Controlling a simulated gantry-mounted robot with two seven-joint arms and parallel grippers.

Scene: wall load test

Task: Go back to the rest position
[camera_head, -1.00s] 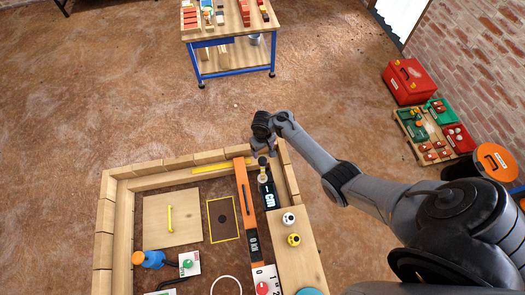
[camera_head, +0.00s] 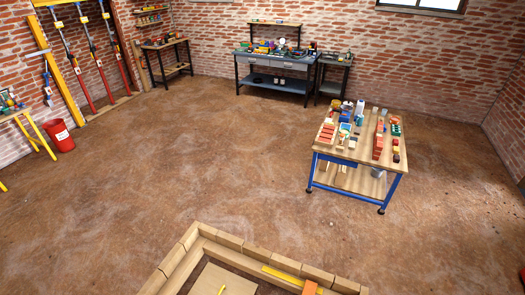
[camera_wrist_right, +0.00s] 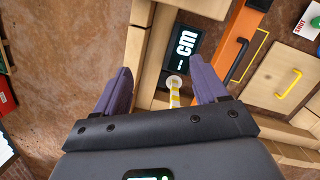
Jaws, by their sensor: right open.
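My right gripper (camera_wrist_right: 160,75) shows in the right wrist view with its two purple fingers spread apart and nothing visible between them but the scene beyond. It hangs over the edge of a wood-framed board (camera_wrist_right: 135,52). Beyond the fingers are a black block marked "cm" (camera_wrist_right: 186,48) and a small pale round-ended piece with yellow stripes (camera_wrist_right: 174,88); I cannot tell how far they are from the fingers. Neither gripper shows in the head view, and my left gripper is in no current view.
The wooden frame (camera_head: 181,262) is at the bottom of the head view. A blue-legged cart (camera_head: 345,180) loaded with tools and blocks stands at right. A workbench (camera_head: 272,86) is at the back wall, a red bucket (camera_head: 60,136) at left. The floor between is clear.

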